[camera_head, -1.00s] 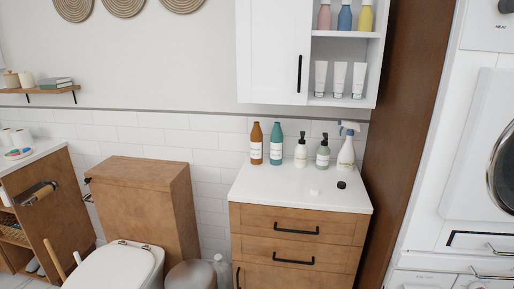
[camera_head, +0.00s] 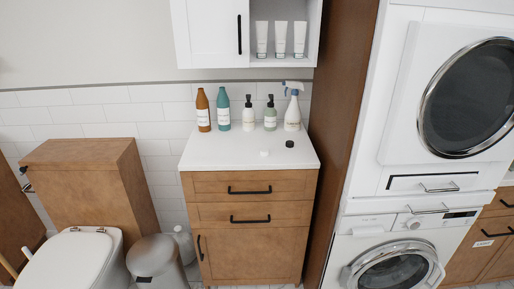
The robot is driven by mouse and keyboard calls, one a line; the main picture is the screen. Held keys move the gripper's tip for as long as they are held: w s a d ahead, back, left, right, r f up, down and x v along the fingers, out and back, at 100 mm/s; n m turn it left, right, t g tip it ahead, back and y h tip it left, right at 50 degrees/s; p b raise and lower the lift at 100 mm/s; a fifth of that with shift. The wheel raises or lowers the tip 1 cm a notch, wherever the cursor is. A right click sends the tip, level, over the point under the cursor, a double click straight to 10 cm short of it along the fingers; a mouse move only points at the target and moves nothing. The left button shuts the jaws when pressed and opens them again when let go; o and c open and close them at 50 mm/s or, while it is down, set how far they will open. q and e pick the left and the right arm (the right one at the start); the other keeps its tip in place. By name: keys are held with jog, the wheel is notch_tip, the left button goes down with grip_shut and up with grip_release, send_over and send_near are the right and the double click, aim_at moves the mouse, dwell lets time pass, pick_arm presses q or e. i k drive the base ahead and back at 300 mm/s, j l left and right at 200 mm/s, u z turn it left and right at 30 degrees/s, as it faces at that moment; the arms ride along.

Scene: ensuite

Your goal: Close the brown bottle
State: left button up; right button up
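The brown bottle (camera_head: 203,110) stands upright at the back left of the white counter (camera_head: 222,158), with a pale label and a narrow neck; it appears to have no cap on. A black cap (camera_head: 290,144) lies on the counter towards the right. A white cap (camera_head: 264,153) lies left of it, nearer the front. A teal bottle (camera_head: 224,109) stands just right of the brown one and also looks uncapped. Neither of my grippers shows in the head view.
Two pump bottles (camera_head: 249,114) (camera_head: 270,116) and a spray bottle (camera_head: 292,110) stand along the back of the counter. A wall cabinet (camera_head: 207,30) hangs above. A tall brown panel (camera_head: 340,120) borders the right. A bin (camera_head: 154,260) and toilet (camera_head: 78,260) stand left.

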aim_at(201, 103)
jog(key=i+j, duration=0.2)
jog(key=i, duration=0.35)
jog(key=i+j, duration=0.15)
jog(key=i, duration=0.35)
jog(key=i+j, duration=0.2)
jog(key=i, duration=0.35)
jog(key=z, duration=0.05)
